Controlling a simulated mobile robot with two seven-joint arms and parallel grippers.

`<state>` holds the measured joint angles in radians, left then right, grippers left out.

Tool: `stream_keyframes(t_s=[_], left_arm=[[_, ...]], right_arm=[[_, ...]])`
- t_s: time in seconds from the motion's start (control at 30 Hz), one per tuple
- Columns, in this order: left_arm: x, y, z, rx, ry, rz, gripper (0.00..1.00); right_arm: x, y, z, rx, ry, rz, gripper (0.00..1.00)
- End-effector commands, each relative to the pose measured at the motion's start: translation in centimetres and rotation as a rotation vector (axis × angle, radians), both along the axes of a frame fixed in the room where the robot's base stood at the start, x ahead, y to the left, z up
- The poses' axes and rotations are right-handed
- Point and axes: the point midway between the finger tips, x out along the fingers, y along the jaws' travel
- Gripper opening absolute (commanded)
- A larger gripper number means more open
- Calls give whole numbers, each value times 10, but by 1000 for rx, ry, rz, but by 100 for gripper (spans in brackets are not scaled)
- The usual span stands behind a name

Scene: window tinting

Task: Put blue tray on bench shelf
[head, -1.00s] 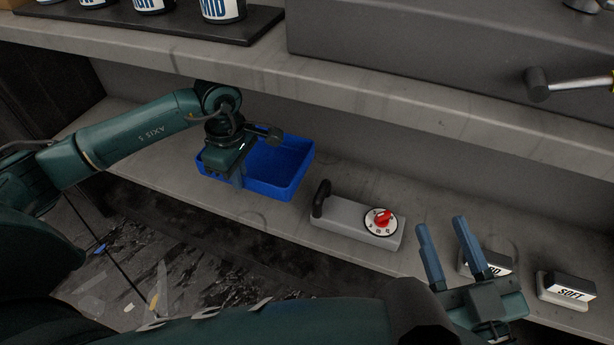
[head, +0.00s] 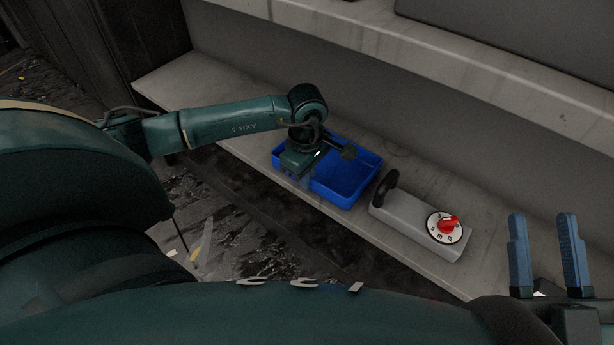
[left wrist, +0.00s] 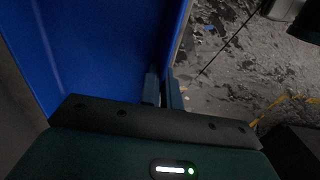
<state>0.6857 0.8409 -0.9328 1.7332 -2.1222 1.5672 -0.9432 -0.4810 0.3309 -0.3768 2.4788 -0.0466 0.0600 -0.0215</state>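The blue tray (head: 345,183) sits on the lower bench shelf (head: 240,137), close to its front edge, and looks empty. My left gripper (head: 306,180) is at the tray's front-left wall. In the left wrist view the tray (left wrist: 95,45) fills the left side, and my left fingers (left wrist: 163,92) are close together with the tray wall between them, one inside and one outside. The fingertips are partly hidden by the wall. My right gripper (head: 547,250) is open and empty at the lower right, with its fingers pointing up.
A grey device (head: 405,213) with a black handle and a red dial (head: 446,226) stands just right of the tray. The upper bench ledge (head: 480,70) overhangs behind. The shelf left of the tray is clear. Dark, littered floor (head: 215,235) lies in front.

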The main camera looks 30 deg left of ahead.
Motion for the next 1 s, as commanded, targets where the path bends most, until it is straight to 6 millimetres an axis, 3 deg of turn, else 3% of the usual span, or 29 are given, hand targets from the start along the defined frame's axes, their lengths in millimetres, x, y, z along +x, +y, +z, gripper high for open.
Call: stream_keyframes(t_s=[0.13, 0.43, 0.67, 0.8, 1.0], left_arm=[[0, 0, -3, 0, -2, 0, 0], [0, 0, -2, 1, 0, 1, 26], [0, 0, -1, 1, 0, 0, 26], [1, 0, 14, 1, -2, 0, 26], [1, 0, 50, 1, -3, -1, 26]], right_arm=[[1, 0, 1, -1, -17, 0, 36], [1, 0, 4, -1, -26, 0, 36], [1, 0, 5, -1, -24, 1, 36], [1, 0, 7, -2, 5, 0, 36], [-9, 3, -21, 16, 187, -3, 36]])
